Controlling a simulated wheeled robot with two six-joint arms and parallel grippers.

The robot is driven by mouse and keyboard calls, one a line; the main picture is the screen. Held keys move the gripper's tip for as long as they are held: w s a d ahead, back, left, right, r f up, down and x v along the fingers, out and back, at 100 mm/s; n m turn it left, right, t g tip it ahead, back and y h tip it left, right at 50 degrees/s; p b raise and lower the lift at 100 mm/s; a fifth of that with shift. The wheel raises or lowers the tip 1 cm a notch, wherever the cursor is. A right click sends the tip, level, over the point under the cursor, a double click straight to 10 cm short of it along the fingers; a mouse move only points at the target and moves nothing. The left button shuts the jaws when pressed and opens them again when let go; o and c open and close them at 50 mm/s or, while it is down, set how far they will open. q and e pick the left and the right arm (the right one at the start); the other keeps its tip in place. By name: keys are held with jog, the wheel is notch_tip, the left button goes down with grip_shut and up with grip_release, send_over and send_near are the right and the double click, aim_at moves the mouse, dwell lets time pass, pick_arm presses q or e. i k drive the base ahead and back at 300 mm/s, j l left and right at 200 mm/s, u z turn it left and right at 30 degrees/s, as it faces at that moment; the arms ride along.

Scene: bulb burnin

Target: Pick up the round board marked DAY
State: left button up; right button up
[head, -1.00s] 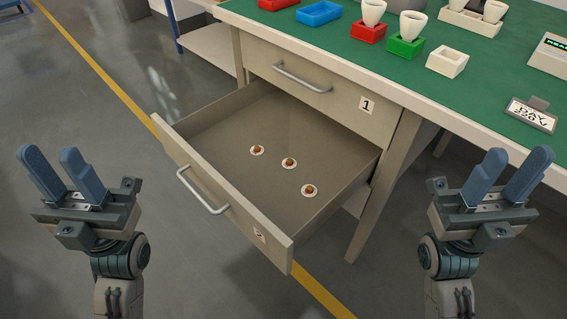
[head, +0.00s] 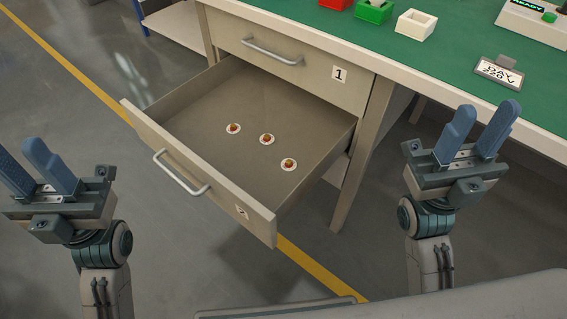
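A small white board (head: 499,72) with dark lettering that reads DAY, and a smaller line under it, sits near the front edge of the green table top at the right. It looks rectangular rather than round, with a grey tab at its back edge. My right gripper (head: 487,112) is open and empty, below the board in the picture and apart from it. My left gripper (head: 18,150) is open and empty at the far left, left of the open drawer.
The open drawer (head: 212,150) holds three small round white pieces with brown centres. A closed drawer marked 1 (head: 255,50) is above it. A green tray (head: 373,12), a white box (head: 415,24) and a device reading READY (head: 535,22) stand on the table (head: 450,50).

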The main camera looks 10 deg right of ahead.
aim_at(288, 165)
jog(key=j+z, duration=0.4)
jog(key=j, duration=0.5)
jog(key=j+z, duration=0.4)
jog(key=j, duration=0.55)
jog(key=i+j+z, duration=0.1)
jog(key=j, duration=0.2)
jog(key=i+j, duration=0.1)
jog(key=j, duration=0.2)
jog(key=i+j+z, duration=0.15)
jog(key=j, duration=0.15)
